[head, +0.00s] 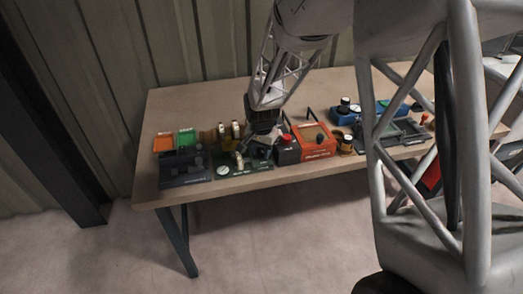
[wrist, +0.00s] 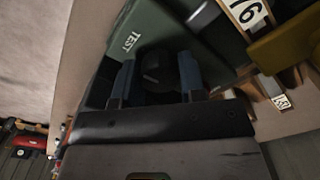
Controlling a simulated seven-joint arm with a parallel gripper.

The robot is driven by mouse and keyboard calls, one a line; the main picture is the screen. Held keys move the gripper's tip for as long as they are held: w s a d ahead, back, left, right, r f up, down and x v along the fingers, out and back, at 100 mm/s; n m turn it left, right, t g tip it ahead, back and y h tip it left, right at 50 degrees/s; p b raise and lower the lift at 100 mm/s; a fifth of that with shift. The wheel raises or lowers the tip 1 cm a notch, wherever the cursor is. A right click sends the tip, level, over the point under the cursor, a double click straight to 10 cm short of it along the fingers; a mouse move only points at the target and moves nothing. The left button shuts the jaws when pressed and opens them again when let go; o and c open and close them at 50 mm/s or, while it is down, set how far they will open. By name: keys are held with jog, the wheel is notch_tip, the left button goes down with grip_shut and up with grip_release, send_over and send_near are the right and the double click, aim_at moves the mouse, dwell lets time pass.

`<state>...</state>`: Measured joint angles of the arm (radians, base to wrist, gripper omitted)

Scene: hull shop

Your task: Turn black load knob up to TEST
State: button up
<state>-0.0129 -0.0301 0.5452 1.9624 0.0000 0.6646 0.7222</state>
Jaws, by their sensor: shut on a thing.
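The black load knob (wrist: 157,66) shows in the wrist view between the two blue-grey fingers of my gripper (wrist: 158,82). The fingers are closed on its sides. A white TEST label (wrist: 131,41) is on the dark green panel (wrist: 165,22) beside the knob, towards the upper left. In the head view my gripper (head: 257,143) is low over the green unit (head: 230,171) with a white dial. The knob is hidden there by my gripper.
An orange case (head: 317,143) with a red-topped part stands right of my gripper. Left are a dark block unit (head: 185,168) and orange and green trays. Blue gear (head: 347,116) is further right. The table's front left (head: 165,194) is bare.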

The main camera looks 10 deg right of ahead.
aim_at(262, 150)
jog(key=shift+m, duration=0.5)
jog(key=o, duration=0.6)
jog(key=shift+o, duration=0.2)
jog(key=shift+r, duration=3.95)
